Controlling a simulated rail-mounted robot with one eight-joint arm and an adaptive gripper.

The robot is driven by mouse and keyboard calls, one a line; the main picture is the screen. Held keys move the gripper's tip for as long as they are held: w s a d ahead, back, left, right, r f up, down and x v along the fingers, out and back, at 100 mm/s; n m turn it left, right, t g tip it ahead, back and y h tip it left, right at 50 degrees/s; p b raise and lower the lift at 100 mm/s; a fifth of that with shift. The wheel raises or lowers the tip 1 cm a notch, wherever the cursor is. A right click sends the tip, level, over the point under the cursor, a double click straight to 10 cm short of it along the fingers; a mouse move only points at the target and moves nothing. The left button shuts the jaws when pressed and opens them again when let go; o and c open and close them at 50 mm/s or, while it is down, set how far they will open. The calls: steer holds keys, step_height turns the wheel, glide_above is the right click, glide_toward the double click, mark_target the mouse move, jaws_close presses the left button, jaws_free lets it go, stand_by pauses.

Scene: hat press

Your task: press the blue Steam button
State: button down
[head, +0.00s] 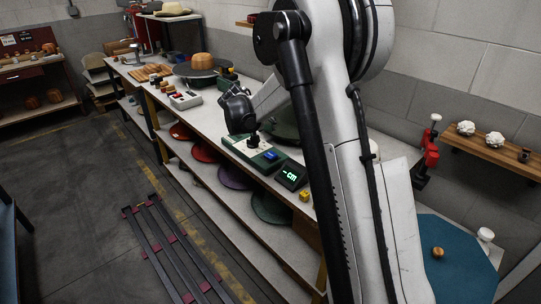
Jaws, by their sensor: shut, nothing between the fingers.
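A small blue button (271,155) sits on top of a green control box (250,152) on the long workbench in the head view. I cannot read a label on it. My gripper (252,139) is black, points down and is shut and empty. Its tips are over the left part of the control box, to the left of the blue button and apart from it in the picture. I cannot tell whether the tips touch the box.
A dark display (291,175) with green characters stands right of the box, with a yellow block (305,195) beside it. A grey box with buttons (185,100) stands farther along the workbench (215,125). Coloured hat shapes lie on the shelf below. My arm hides the bench at right.

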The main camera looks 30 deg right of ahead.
mark_target(270, 155)
steer(key=shift+f, duration=0.1)
step_height(270, 155, down, 8)
steer(key=b, duration=0.4)
steer(key=shift+f+b, duration=0.3)
steer(key=shift+b, duration=0.1)
steer(key=shift+f, duration=0.15)
stand_by(1.2)
steer(key=shift+f+b, duration=0.3)
steer(key=shift+b, duration=0.2)
steer(key=shift+f+b, duration=0.4)
steer(key=shift+f, duration=0.1)
stand_by(0.5)
steer(key=shift+r, duration=0.15)
stand_by(0.3)
steer(key=shift+r+p, duration=0.35)
steer(key=shift+r, duration=0.45)
steer(key=shift+r, duration=0.1)
